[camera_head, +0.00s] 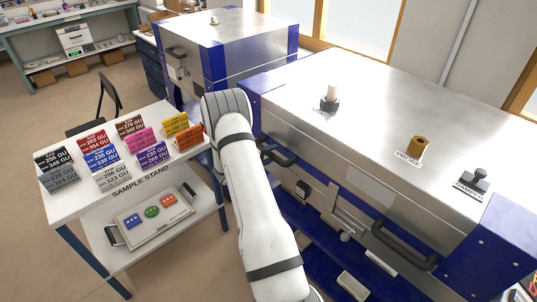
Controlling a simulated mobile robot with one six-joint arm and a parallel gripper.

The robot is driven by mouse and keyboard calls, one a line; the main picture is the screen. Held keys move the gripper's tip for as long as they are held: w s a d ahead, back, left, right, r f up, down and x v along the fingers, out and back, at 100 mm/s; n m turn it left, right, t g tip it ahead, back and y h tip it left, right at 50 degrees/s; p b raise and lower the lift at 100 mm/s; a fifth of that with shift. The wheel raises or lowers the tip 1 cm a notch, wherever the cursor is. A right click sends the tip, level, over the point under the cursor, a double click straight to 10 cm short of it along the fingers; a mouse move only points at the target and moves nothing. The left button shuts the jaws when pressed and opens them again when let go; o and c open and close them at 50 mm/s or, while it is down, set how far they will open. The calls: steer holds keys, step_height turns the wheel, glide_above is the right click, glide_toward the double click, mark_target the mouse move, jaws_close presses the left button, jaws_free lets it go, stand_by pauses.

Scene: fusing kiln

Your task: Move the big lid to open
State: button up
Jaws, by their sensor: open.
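The big lid (370,95) is the broad silver metal top of the large kiln at the right, and it looks shut, lying flat on the body. Two dark handles are on its front side: a left handle (280,156) beside my arm and a right handle (404,246). My white arm rises from the bottom middle and bends at a grey joint by the lid's left corner. My gripper is not visible, so I cannot tell how it sits relative to the handles.
A smaller kiln (218,40) stands behind at the left. A white sample stand (72,187) with several coloured cards is close to the left of my arm. A peephole plug (331,93), a brass fitting (416,147) and a damper knob (479,177) stick up from the lid.

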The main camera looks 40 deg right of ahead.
jaws_close()
stand_by(0.4)
